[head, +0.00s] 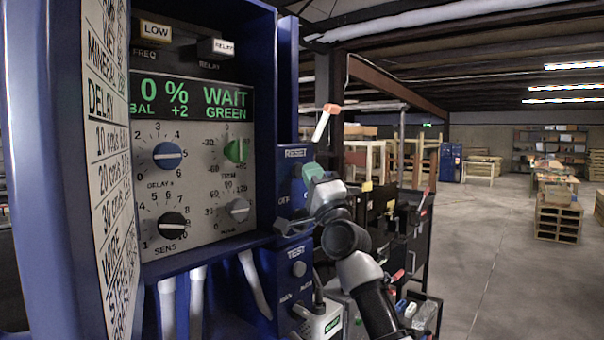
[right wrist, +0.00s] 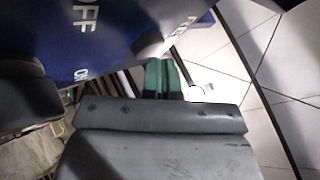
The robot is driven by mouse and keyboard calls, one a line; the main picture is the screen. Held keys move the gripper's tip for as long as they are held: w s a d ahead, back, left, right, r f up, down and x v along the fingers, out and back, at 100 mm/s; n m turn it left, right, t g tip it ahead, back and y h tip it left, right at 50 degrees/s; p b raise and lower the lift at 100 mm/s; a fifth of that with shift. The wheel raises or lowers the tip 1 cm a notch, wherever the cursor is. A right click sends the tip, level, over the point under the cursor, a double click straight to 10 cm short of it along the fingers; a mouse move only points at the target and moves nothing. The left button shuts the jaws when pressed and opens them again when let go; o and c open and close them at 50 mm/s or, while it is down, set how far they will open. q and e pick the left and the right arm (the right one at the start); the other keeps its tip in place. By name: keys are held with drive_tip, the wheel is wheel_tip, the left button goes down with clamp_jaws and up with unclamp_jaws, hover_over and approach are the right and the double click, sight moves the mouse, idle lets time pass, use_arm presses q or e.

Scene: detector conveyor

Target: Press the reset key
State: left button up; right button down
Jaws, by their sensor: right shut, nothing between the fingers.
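The blue reset box (head: 294,153), labelled RESET with OFF below, is mounted at the right side of the detector cabinet. My right gripper (head: 312,172) is in front of it, its green fingertips shut and empty. The fingers and wrist cover part of the box face, and I cannot make out the reset key in the head view. In the right wrist view the green fingertips (right wrist: 161,75) are close to a pale rounded part (right wrist: 152,43) on the blue face (right wrist: 115,35) with OFF and ON lettering. I cannot tell whether they touch. My left gripper is not in view.
The cabinet display (head: 195,97) reads 0 %, BAL +2, WAIT GREEN, above several dials. The TEST box (head: 294,262) is below. Open floor (head: 500,260) lies to the right.

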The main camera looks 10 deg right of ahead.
idle(0.5)
drive_tip(key=shift+s+d+p, duration=0.4)
drive_tip(key=shift+s+d, duration=0.1)
drive_tip(key=shift+s, duration=0.1)
drive_tip(key=s+d+p, duration=0.1)
drive_tip(key=s, duration=0.1)
drive_tip(key=s+d+p, duration=0.1)
drive_tip(key=s+d, duration=0.1)
idle(0.4)
idle(0.4)
